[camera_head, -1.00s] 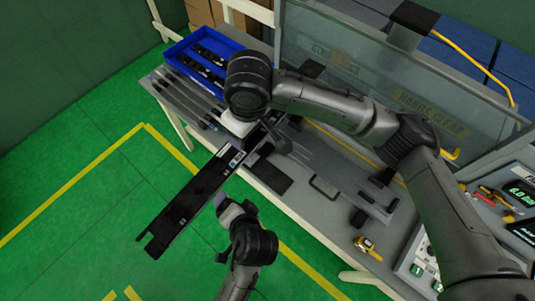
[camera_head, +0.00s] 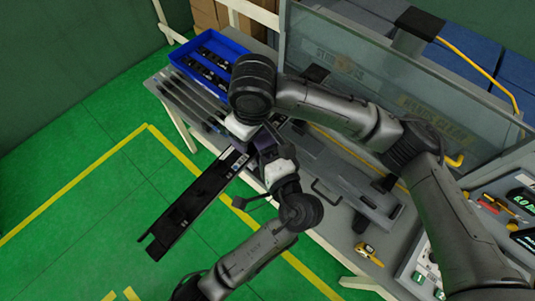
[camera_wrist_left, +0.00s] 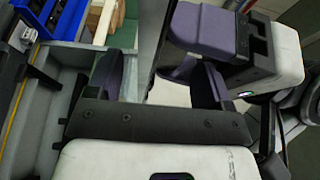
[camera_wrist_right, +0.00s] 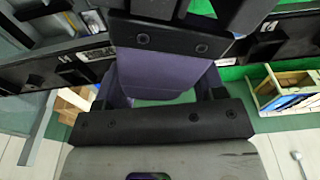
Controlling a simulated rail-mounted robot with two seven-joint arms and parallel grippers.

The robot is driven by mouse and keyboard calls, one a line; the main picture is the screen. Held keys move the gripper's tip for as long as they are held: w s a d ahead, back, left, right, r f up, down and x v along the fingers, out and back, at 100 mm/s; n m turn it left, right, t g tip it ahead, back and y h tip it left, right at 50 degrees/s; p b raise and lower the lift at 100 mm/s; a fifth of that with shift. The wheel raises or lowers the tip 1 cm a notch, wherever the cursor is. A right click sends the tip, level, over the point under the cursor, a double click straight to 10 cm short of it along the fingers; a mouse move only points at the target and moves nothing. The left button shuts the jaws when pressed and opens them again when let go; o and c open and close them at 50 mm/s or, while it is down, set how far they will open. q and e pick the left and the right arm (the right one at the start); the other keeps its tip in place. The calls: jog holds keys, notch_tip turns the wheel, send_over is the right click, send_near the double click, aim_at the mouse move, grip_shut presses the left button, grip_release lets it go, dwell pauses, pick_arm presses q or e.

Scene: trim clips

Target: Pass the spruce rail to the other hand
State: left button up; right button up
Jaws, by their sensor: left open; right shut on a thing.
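The spruce rail, a long black channel (camera_head: 190,208) with pale labels near its upper end, slants through the air over the floor in the head view. My right gripper (camera_head: 243,133) is shut on it near the upper end, partly hidden under its wrist. In the right wrist view the rail (camera_wrist_right: 40,76) crosses behind the fingers. My left gripper (camera_head: 262,145) is open, close beside the right one at the rail's upper end. In the left wrist view a dark strip of the rail (camera_wrist_left: 152,45) shows between its fingers; I cannot tell whether they touch it.
The grey workbench (camera_head: 300,200) lies beneath the arms. A blue bin (camera_head: 232,42) with dark parts stands at its far left, near several rails lying on the bench. A clear guard panel (camera_head: 340,60) rises behind.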

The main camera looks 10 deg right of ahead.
pick_arm(q)
jog(key=shift+w+a, duration=0.2)
jog(key=shift+w, duration=0.35)
jog(key=shift+c, duration=0.3)
jog(key=c, duration=1.1)
jog(key=shift+c, duration=0.2)
pick_arm(e)
jog(key=o, duration=1.2)
jog(key=shift+c, duration=0.2)
